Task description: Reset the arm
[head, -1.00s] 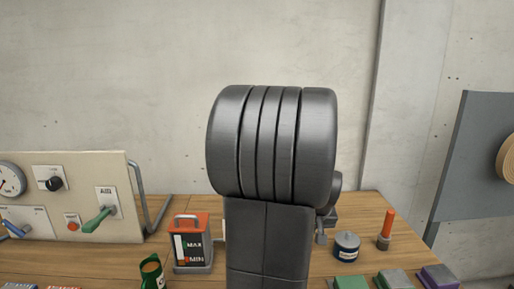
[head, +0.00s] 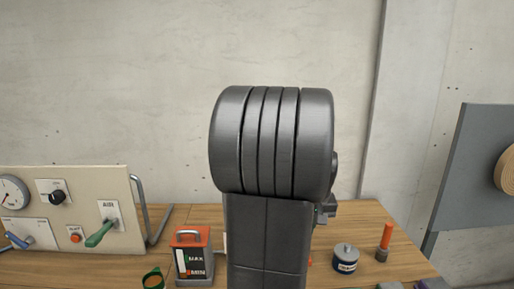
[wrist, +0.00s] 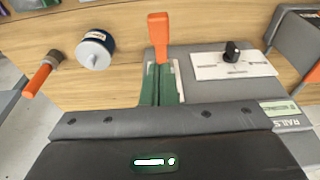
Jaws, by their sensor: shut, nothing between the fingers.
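My gripper (wrist: 162,84) shows in the wrist view as green-faced fingers closed together above its grey bar, with nothing between them. An orange handle (wrist: 158,38) appears just past the fingertips; I cannot tell whether it touches them. In the head view my dark arm stands across the middle and hides most of the gripper and whatever lies behind it. Which object is the arm named in the task I cannot tell.
A white plate with a black knob (wrist: 232,52) is right of the fingers. A blue-and-white can (head: 345,259) and an orange-handled tool (head: 386,238) stand on the wooden bench. Left are an orange-topped box (head: 193,255), a green cup (head: 154,279) and a control panel (head: 75,225).

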